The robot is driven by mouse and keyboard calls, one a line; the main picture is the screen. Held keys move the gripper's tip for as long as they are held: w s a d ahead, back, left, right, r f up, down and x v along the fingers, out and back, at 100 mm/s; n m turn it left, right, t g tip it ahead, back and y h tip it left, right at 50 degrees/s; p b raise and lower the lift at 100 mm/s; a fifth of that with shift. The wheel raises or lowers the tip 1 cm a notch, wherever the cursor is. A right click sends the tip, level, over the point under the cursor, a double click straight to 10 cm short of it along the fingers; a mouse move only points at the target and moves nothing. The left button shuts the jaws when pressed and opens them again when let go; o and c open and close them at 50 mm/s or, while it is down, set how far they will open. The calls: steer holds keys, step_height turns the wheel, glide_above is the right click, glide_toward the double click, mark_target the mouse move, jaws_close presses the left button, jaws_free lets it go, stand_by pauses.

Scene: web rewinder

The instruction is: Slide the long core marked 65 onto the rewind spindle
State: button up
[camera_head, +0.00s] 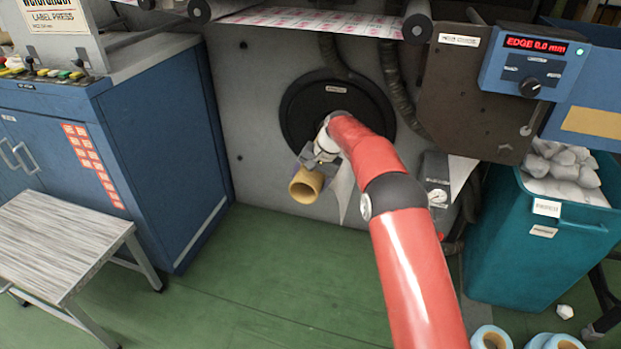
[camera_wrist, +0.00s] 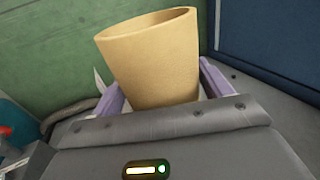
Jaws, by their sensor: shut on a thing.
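A tan cardboard core (camera_head: 304,187) is in my gripper (camera_head: 318,165), in front of the machine's black round disc (camera_head: 300,112). In the wrist view the core (camera_wrist: 152,60) sits between the two purple fingers of my gripper (camera_wrist: 162,88), its open end pointing away from the palm. The fingers are shut on it. No number shows on the core, so I cannot tell whether it is marked 65. The rewind spindle cannot be made out; my arm covers much of the disc.
A blue cabinet (camera_head: 160,140) and a grey slatted bench (camera_head: 62,240) stand at the left. A teal bin (camera_head: 525,245) with white waste stands at the right. Blue-white rolls (camera_head: 490,338) lie at the bottom right. The green floor between is clear. A printed web (camera_head: 320,22) crosses above.

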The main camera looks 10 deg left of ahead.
steer(key=shift+f, duration=0.15)
steer(key=o, duration=1.3)
steer(key=shift+f, duration=0.1)
